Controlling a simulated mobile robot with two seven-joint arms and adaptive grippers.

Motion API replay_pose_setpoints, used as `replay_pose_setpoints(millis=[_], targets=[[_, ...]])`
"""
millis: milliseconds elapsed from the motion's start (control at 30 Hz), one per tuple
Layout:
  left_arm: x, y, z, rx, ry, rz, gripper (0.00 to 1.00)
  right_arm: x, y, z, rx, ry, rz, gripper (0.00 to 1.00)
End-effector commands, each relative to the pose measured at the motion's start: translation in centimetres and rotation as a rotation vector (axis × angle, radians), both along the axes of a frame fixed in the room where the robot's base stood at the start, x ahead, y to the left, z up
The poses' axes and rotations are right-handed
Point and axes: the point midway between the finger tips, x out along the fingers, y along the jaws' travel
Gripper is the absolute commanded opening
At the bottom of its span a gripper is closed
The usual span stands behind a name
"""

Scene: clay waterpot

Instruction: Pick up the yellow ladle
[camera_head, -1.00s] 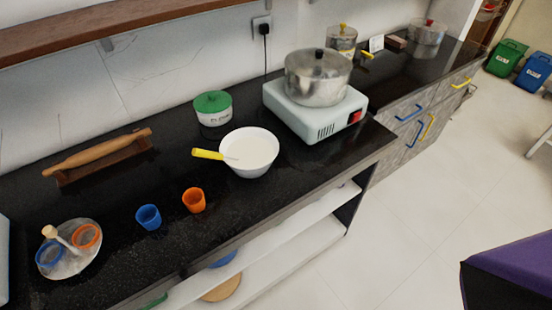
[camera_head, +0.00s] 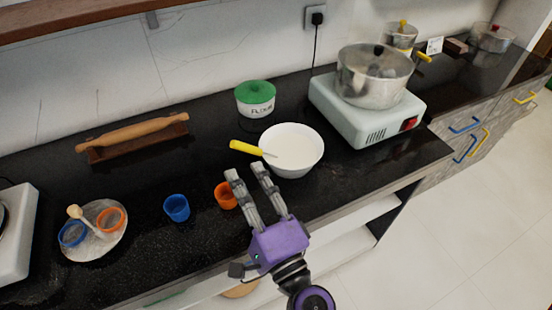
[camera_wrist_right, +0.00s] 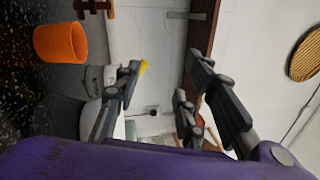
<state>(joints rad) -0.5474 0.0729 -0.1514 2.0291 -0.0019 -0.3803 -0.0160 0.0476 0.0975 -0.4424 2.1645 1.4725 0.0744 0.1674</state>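The yellow ladle (camera_head: 245,148) rests in a white bowl (camera_head: 292,163) on the black counter, its yellow handle sticking out over the rim to the left. Its lower end lies inside the bowl. My right gripper (camera_head: 246,170) is open and empty, with its fingertips just below the handle in the head view and left of the bowl. The right wrist view shows the two fingers (camera_wrist_right: 166,75) spread apart, with a small yellow bit (camera_wrist_right: 144,66) by one fingertip, probably the handle. My left gripper is not in view.
An orange cup (camera_head: 226,195) stands close beside the right gripper's fingers, with a blue cup (camera_head: 177,208) to its left. A green-lidded flour pot (camera_head: 255,99) is behind the bowl. A stove (camera_head: 374,122) with a steel pot (camera_head: 372,80) stands right. A rolling pin (camera_head: 140,132) lies left.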

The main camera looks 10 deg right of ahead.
Motion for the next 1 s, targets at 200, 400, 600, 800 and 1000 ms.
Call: replay_pose_setpoints(millis=[200, 400, 600, 800, 1000], targets=[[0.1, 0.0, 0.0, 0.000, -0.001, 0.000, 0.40, 4.8, -1.2, -1.4, 0.397, 0.197, -0.175, 0.37], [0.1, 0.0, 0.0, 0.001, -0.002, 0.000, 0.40, 6.3, -1.1, -3.0, 0.496, 0.287, -0.229, 0.37], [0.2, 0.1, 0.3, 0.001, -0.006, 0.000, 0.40, 8.5, -1.1, -3.1, 0.499, 0.291, -0.232, 0.37], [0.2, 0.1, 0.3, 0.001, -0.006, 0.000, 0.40, 11.3, -1.3, -3.5, 0.497, 0.291, -0.232, 0.37], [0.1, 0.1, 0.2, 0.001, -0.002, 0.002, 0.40, 13.4, -1.1, -3.5, 0.498, 0.291, -0.231, 0.37]])
